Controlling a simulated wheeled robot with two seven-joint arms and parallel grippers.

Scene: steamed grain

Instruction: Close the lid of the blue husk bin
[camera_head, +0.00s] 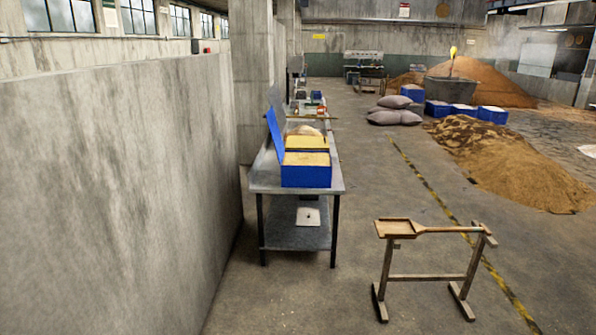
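A blue bin (306,177) stands on the near end of a grey metal table, filled with a yellowish grainy material up to its rim. Its blue lid (274,134) stands open and upright along the bin's left side, tilted slightly to the left. A second yellowish surface shows just behind the bin's front section. Neither of my grippers shows in the head view.
The table (335,178) runs along the left concrete wall (110,190), with more items farther back. A wooden stand (432,278) holding a wooden shovel (400,228) is at front right. Grain heaps, sacks (395,115) and other blue boxes lie beyond.

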